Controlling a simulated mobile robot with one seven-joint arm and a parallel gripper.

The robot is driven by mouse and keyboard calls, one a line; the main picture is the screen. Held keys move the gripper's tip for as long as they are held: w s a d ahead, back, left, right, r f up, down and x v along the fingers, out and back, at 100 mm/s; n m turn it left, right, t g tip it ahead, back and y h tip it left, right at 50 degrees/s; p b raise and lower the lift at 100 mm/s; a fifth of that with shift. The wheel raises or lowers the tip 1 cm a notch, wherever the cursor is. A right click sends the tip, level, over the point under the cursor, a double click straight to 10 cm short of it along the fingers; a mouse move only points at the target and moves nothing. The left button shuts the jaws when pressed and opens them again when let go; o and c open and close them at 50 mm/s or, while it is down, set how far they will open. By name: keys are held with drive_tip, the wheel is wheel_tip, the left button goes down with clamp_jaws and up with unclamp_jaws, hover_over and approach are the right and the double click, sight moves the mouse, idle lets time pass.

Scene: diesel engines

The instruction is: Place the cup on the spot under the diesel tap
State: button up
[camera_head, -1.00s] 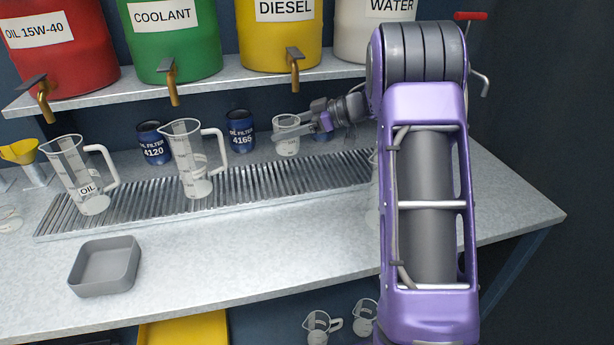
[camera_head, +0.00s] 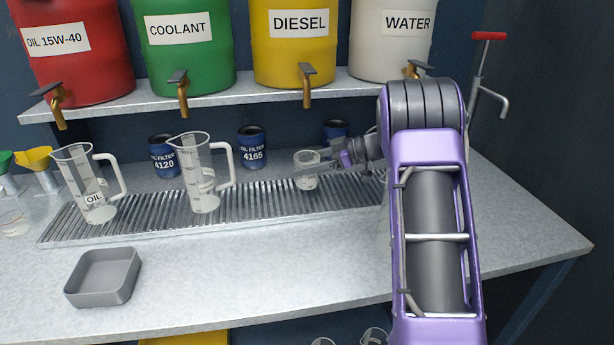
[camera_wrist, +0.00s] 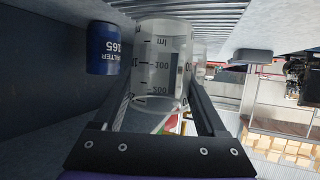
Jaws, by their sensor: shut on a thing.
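The cup (camera_head: 306,183) is a small clear beaker with a graduated scale, held upright by my gripper (camera_head: 305,168). In the head view it is at the back edge of the drip grate, below the brass diesel tap (camera_head: 306,90) of the yellow drum (camera_head: 293,40). In the wrist view the cup (camera_wrist: 162,62) sits between the two dark fingers, shut on its sides, with its base toward the grate (camera_wrist: 205,10). I cannot tell whether the base touches the grate. No marked spot is visible there.
Two clear jugs (camera_head: 203,178) (camera_head: 92,190) stand on the grate (camera_head: 260,203) to the left. Oil filters (camera_head: 252,148) (camera_head: 164,157) (camera_head: 334,130) stand behind it. A grey tray (camera_head: 103,277) lies front left. The counter's front middle (camera_head: 250,265) is clear.

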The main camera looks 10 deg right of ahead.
drive_tip(key=shift+f, duration=1.35)
drive_tip(key=shift+f, duration=0.1)
drive_tip(key=o, duration=1.3)
drive_tip(key=p+v, duration=0.1)
drive_tip(key=v, duration=1.1)
drive_tip(key=shift+s, duration=0.1)
